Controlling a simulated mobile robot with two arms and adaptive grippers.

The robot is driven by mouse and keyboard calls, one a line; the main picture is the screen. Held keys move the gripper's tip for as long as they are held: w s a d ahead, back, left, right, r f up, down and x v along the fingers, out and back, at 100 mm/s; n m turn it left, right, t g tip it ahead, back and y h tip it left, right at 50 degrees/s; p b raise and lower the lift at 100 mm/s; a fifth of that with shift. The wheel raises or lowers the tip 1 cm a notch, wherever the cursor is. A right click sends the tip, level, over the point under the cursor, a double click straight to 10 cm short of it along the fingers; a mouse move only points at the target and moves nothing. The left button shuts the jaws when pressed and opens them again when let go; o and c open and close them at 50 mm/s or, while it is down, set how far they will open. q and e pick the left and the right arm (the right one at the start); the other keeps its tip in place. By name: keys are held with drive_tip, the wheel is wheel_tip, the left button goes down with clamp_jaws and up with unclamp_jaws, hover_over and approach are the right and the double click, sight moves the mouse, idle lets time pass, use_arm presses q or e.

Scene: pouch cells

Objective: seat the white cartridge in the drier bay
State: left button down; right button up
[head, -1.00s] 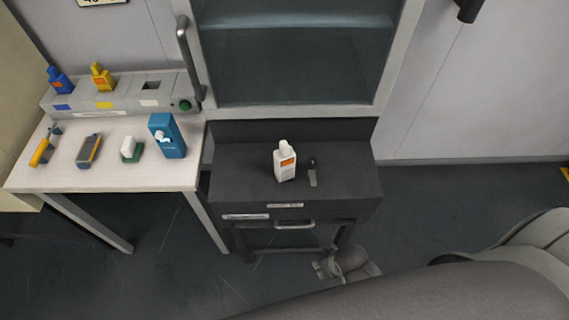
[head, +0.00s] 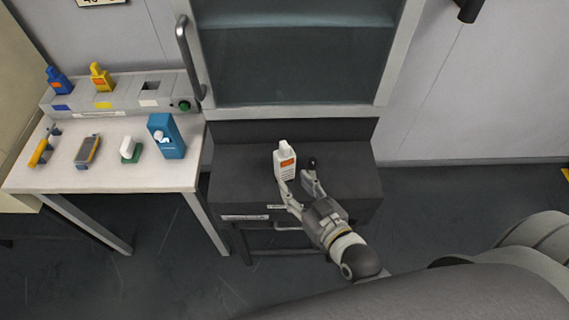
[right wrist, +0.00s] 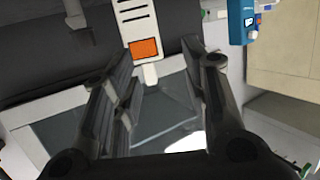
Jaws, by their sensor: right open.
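The white cartridge (head: 284,164), with an orange label and a narrow neck, stands upright on the dark bench. In the right wrist view the cartridge (right wrist: 137,18) is at the top, left of centre, partly cut off by the frame. My right gripper (head: 298,184) is open and empty, just in front and to the right of the cartridge; its left finger overlaps the cartridge's base in the picture. I cannot tell whether they touch. The grey drier rack (head: 122,97) at left has an empty square bay (head: 151,86) above a white tag. My left gripper is not in view.
Blue (head: 60,80) and yellow (head: 102,77) cartridges sit in the rack's other bays. On the white table (head: 110,178) are a blue box (head: 166,136), a green-and-white item (head: 130,149) and two handheld tools. A glass-fronted cabinet stands behind.

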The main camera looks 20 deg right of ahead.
sight(287, 151)
drive_tip(key=w+t, duration=0.1)
drive_tip(key=w, duration=0.2)
drive_tip(key=w+r+t+p, duration=0.1)
drive_tip(key=w, duration=0.3)
drive_tip(key=w+r+m+t+h+p, duration=0.1)
drive_tip(key=w, duration=0.3)
drive_tip(key=shift+d+r, duration=0.15)
drive_tip(key=shift+r, duration=0.1)
drive_tip(key=shift+c, duration=0.6)
clamp_jaws()
drive_tip(key=shift+r, duration=0.1)
